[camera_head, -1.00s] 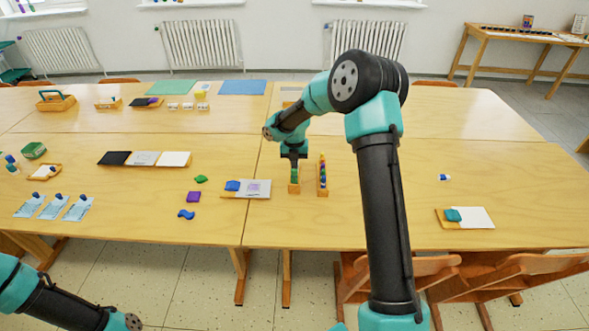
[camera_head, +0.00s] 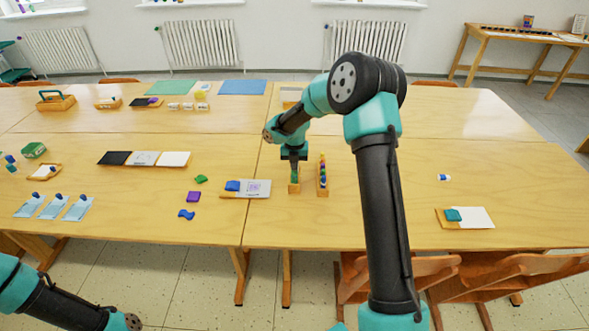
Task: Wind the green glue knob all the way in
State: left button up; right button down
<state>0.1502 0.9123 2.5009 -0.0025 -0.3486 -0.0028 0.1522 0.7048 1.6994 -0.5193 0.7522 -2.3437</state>
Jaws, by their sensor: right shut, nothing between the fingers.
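My right gripper (camera_head: 294,168) is shut and empty. It points down over a small orange holder (camera_head: 294,189) on the table. A little green shows at the top of this holder, right under the fingertips. The green glue knob is too small and too covered by the gripper to make out, and I cannot tell whether the fingers touch it. A second orange holder (camera_head: 322,189) with several coloured pieces stands just to the right. My left arm shows at the lower left, but its gripper is out of view.
A grey-white board with a blue piece (camera_head: 232,186) lies left of the holders. Purple (camera_head: 193,197), green (camera_head: 201,179) and blue (camera_head: 186,213) pieces lie further left. A small white-and-blue item (camera_head: 444,177) lies at right. The table (camera_head: 390,240) is mostly clear there.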

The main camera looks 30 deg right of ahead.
jog(key=shift+r, duration=0.45)
jog(key=shift+c, duration=0.4)
grip_release()
dwell(0.6)
dwell(0.5)
